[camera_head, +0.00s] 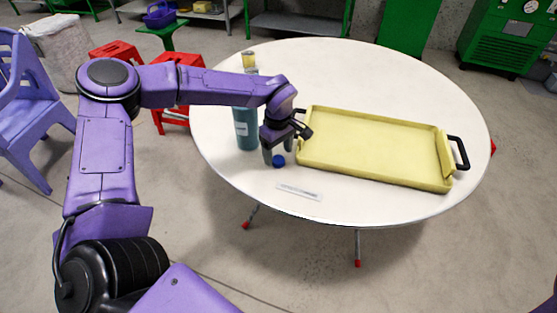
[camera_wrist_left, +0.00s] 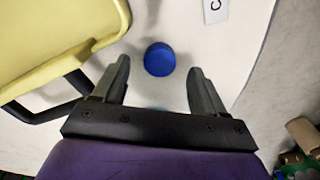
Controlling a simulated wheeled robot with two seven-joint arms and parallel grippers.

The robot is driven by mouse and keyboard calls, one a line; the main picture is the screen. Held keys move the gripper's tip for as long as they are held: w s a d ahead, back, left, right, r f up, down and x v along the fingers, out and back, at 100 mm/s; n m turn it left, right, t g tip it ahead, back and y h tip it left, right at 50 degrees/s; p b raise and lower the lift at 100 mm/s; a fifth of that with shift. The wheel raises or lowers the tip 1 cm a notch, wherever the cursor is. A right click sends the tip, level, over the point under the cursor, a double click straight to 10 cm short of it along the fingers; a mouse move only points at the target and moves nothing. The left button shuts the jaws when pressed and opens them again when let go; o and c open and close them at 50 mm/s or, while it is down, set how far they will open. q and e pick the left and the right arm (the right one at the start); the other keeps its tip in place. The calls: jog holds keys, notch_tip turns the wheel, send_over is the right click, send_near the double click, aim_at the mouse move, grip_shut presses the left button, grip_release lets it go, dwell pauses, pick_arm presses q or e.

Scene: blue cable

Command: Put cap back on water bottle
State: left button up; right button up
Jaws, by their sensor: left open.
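A blue cap (camera_head: 279,161) lies on the white round table near its front left edge. It also shows in the left wrist view (camera_wrist_left: 159,59), between and slightly beyond the fingertips. My left gripper (camera_head: 277,152) points down over the cap, open and empty; in the left wrist view its two fingers (camera_wrist_left: 159,75) stand apart on either side of the cap. A teal water bottle (camera_head: 244,128) stands upright just left of the gripper, its top hidden behind my left arm. My right gripper is not in view.
A yellow tray (camera_head: 375,146) with dark handles lies right of the gripper, close to it. A white label strip (camera_head: 299,191) lies in front of the cap. A small yellow-topped container (camera_head: 249,61) stands behind my arm. The table's back is clear.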

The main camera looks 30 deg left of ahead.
pick_arm(q)
notch_tip(320, 180, down, 2)
jog(key=shift+f, duration=0.2)
jog(key=c, duration=1.1)
jog(key=shift+r, duration=0.1)
jog(key=shift+r, duration=0.5)
jog(key=s+d+r, duration=0.3)
jog(key=r, duration=0.1)
jog(key=s+d+r, duration=0.3)
jog(key=s+r, duration=0.1)
jog(key=s+d+r+b, duration=0.1)
jog(key=s+d+r, duration=0.2)
jog(key=r, duration=0.1)
jog(key=shift+s, duration=0.35)
